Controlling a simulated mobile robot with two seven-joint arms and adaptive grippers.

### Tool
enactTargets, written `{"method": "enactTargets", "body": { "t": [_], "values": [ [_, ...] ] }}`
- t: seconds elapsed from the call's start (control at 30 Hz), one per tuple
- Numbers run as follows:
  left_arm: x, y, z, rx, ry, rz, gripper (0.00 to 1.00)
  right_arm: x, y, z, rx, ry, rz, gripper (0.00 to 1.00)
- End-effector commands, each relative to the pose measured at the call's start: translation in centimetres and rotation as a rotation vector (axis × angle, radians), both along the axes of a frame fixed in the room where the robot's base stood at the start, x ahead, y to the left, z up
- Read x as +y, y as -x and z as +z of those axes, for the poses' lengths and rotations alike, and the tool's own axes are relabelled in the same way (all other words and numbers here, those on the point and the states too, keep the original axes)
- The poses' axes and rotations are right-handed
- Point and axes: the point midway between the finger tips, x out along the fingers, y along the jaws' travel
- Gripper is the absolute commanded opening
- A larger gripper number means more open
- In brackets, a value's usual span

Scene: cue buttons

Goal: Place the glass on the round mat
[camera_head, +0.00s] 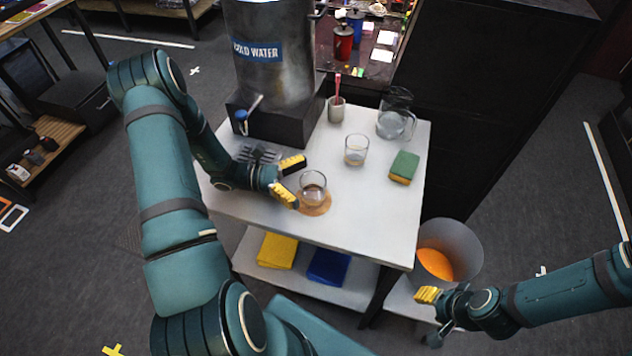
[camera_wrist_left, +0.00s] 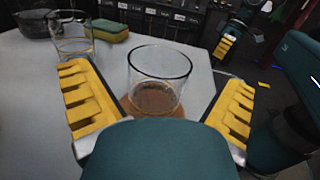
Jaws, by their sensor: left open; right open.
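A clear glass (camera_head: 313,187) stands upright on the round tan mat (camera_head: 319,209) near the front edge of the white table. The glass also shows in the left wrist view (camera_wrist_left: 158,80), with the mat (camera_wrist_left: 185,111) under it. My left gripper (camera_head: 293,181) is open, its yellow fingers to the left of the glass and apart from it. In the left wrist view the glass is ahead between the spread fingers. A second clear glass (camera_head: 356,150) stands further back on the table. My right gripper (camera_head: 432,318) hangs low at the right, away from the table, and is empty.
A steel cold water dispenser (camera_head: 272,60) stands at the back left. A cup with a red-handled brush (camera_head: 337,108), a glass pitcher (camera_head: 396,115) and a green-yellow sponge (camera_head: 404,167) are at the back right. A grey bin (camera_head: 460,245) stands right of the table.

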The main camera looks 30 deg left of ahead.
Motion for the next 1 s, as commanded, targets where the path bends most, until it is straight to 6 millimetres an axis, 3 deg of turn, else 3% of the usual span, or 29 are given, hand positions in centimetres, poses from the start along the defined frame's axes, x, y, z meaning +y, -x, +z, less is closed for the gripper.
{"method": "enactTargets", "body": {
  "t": [0.2,0.4,1.0],
  "values": [
    [4.2,1.9,-0.1,0.0,-0.003,0.003,1.0,0.0,0.1,-0.1,0.001,0.0,0.0,0.47],
    [6.5,2.9,-0.1,-0.001,-0.001,0.0,1.0,0.0,0.1,-0.2,0.002,0.0,0.002,0.47],
    [7.2,3.3,-0.1,0.0,0.0,-0.001,1.0,0.0,0.1,-0.2,0.002,0.0,0.002,0.47]
  ]
}}
